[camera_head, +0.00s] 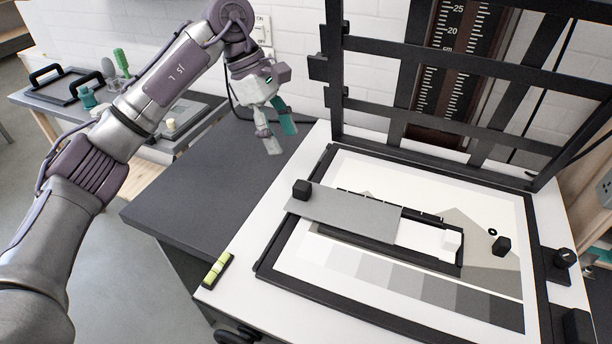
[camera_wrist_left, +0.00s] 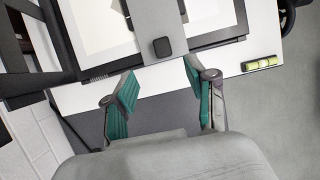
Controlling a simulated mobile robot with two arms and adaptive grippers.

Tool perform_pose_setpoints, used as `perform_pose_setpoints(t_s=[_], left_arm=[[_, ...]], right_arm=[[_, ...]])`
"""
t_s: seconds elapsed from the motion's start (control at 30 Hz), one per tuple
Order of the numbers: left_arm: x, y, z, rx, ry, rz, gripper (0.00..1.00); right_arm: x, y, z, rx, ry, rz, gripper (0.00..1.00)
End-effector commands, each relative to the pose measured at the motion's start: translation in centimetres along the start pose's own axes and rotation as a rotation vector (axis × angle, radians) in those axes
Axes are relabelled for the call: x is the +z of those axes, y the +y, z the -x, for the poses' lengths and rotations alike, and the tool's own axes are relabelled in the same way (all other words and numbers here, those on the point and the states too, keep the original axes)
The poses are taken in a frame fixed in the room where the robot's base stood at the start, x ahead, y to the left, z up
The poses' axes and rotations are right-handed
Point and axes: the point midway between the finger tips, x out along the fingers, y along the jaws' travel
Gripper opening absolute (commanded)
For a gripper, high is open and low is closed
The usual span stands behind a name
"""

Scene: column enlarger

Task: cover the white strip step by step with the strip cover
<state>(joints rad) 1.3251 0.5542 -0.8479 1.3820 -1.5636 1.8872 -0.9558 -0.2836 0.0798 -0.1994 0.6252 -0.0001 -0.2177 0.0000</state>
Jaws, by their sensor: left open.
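The strip cover is a flat grey plate (camera_head: 350,215) with a black knob (camera_head: 301,189) at its left end. It lies over the left part of a black holder (camera_head: 385,247), and its left end overhangs the easel's edge. The white strip (camera_head: 418,235) shows bare to the right of the cover. My left gripper (camera_head: 279,136) is open and empty, above and to the upper left of the knob. In the left wrist view the cover (camera_wrist_left: 155,18) and knob (camera_wrist_left: 162,47) sit just beyond the open fingertips (camera_wrist_left: 160,78), apart from them. My right gripper is not seen.
The black easel frame (camera_head: 300,285) surrounds a grey-step print. A spirit level (camera_head: 217,270) lies front left. The dark worktop (camera_head: 190,200) is clear.

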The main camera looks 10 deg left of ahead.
Motion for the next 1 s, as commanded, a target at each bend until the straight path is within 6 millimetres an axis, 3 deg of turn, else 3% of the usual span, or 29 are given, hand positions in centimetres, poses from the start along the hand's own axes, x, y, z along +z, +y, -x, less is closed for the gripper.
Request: perform_pose_setpoints(t_s=[0.1, 0.23, 0.37, 0.5, 0.67, 1.0], left_arm=[[0.1, -0.1, -2.1, -0.006, -0.002, 0.000, 0.56], [0.1, -0.2, -4.9, -0.007, -0.001, 0.001, 0.56], [0.1, -0.1, -7.6, -0.006, -0.003, 0.002, 0.56], [0.1, -0.1, -10.1, -0.004, -0.002, 0.000, 0.56], [0.1, -0.1, -11.8, -0.002, -0.001, 0.001, 0.56], [0.0, 0.0, -12.5, 0.000, -0.001, 0.000, 0.56]], right_arm=[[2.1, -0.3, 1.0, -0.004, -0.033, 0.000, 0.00], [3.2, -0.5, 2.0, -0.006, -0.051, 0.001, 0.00], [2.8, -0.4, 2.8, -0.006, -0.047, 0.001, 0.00], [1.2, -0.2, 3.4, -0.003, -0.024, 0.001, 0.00], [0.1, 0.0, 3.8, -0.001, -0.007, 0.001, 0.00], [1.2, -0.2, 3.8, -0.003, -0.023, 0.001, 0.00]])
